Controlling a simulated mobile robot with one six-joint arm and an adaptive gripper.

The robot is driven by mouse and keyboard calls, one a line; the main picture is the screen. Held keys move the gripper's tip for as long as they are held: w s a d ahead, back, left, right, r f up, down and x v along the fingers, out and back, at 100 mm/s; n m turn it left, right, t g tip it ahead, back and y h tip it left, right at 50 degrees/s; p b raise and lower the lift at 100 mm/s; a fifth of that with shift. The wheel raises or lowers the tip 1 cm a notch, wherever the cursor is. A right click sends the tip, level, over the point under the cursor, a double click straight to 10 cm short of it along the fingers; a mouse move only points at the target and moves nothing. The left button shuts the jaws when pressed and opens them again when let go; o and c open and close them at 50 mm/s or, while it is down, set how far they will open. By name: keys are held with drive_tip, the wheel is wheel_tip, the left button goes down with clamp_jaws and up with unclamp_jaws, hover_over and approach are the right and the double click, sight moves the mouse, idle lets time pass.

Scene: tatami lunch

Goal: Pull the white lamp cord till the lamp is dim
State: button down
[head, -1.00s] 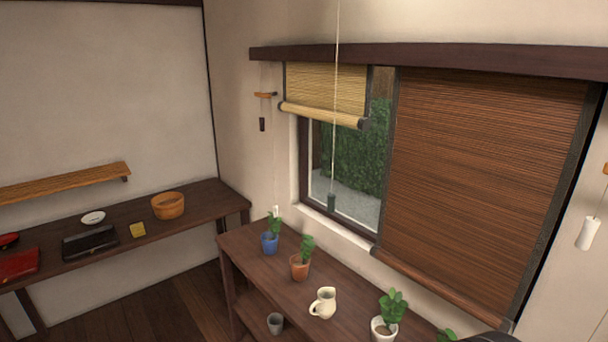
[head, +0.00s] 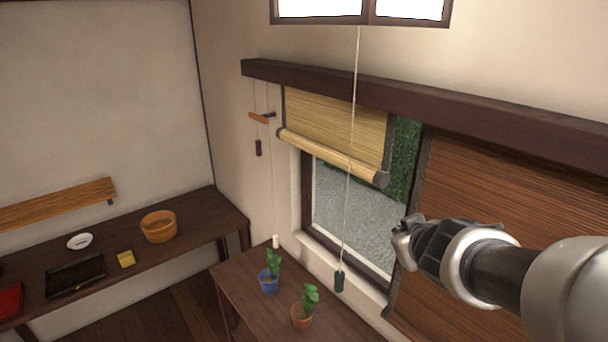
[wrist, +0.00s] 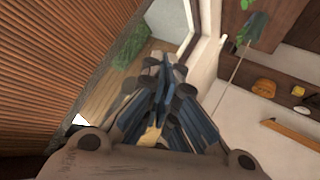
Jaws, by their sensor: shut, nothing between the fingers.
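A lit, bright white lamp (head: 362,8) in a dark frame shows at the top edge of the head view, partly cut off. A thin pale cord (head: 352,140) hangs below it and ends in a dark green pull (head: 339,281) before the window. The pull also shows in the wrist view (wrist: 254,24). A small white pull (head: 275,241) hangs on a thin cord by the left wall; I cannot tell where that cord leads. My gripper (head: 402,240) is shut and empty, right of the green pull and apart from it; it also shows in the wrist view (wrist: 168,68).
A raised light blind (head: 330,135) and a lowered brown blind (head: 500,200) cover parts of the window. A brown pull (head: 258,148) hangs at left. Below stand a blue-potted plant (head: 269,281) and an orange-potted plant (head: 302,316) on a table. A wooden bowl (head: 158,227) is farther left.

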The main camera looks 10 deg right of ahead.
drive_tip(key=a+f+n+g+y+p, duration=0.1)
drive_tip(key=a+n+g+y+p, duration=0.2)
drive_tip(key=a+y+p, duration=0.3)
drive_tip(key=n+y+p, duration=0.1)
drive_tip(key=p, duration=0.1)
drive_tip(key=shift+w+a+f+p, duration=0.15)
drive_tip(key=shift+w+f+p, duration=0.15)
drive_tip(key=shift+w, duration=0.05)
drive_tip(key=b, duration=0.3)
hover_over(342, 275)
wheel_tip(342, 275, down, 7)
drive_tip(key=shift+s+f, duration=0.1)
drive_tip(key=shift+s, duration=0.05)
wheel_tip(342, 275, down, 2)
drive_tip(key=shift+f+b, duration=0.25)
drive_tip(key=shift+b, duration=0.5)
drive_tip(key=shift+f+b, duration=0.3)
drive_tip(key=shift+f, duration=0.4)
